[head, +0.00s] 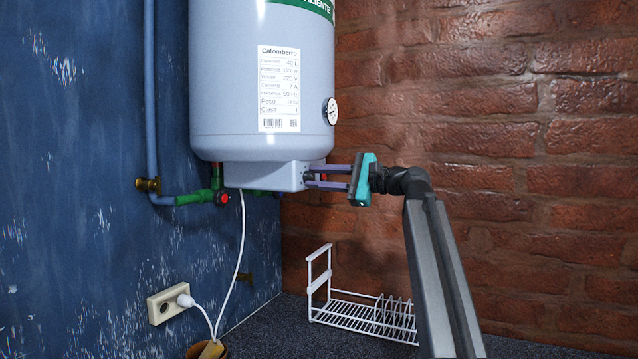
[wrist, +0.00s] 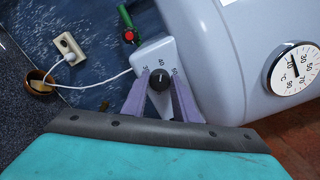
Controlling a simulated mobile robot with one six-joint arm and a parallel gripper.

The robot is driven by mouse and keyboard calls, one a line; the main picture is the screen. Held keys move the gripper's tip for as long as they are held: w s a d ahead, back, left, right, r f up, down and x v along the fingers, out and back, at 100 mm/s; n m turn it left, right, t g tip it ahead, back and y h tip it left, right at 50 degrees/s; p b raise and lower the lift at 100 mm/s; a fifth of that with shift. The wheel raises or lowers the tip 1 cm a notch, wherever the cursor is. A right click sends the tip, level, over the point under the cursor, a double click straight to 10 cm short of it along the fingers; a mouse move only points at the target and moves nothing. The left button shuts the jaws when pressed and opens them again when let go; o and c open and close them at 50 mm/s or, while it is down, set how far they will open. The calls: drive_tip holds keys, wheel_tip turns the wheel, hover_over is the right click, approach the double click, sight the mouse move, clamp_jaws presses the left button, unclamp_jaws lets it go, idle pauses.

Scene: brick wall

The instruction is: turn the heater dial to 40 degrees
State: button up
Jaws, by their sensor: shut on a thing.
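The heater (head: 225,85) is a pale grey-blue tank on the blue wall, with a control box (head: 262,174) under it. The dial (wrist: 160,79) is a small dark knob on the box's end face, with numbers around it, among them 40. A light mark on the knob points up, near the 40. My gripper (head: 310,177) reaches in from the right, and its purple fingers are shut on the dial. In the wrist view, the fingers (wrist: 160,85) stand on either side of the knob. In the head view, the fingers mostly hide the dial.
A round thermometer (wrist: 294,73) sits on the tank's side, above the box. A green pipe with a red valve (head: 222,198) is left of the box. A white cable (head: 240,245) hangs to a wall socket (head: 165,303). A white dish rack (head: 365,316) stands on the dark counter below.

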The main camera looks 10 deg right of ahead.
drive_tip(key=shift+n, duration=0.3)
drive_tip(key=o, duration=1)
drive_tip(key=shift+s, duration=0.1)
drive_tip(key=b+v, duration=0.2)
drive_tip(key=v, duration=1.1)
drive_tip(key=shift+s+d+b, duration=0.2)
drive_tip(key=shift+d+b, duration=0.15)
drive_tip(key=shift+b, duration=0.05)
drive_tip(key=shift+r, duration=0.1)
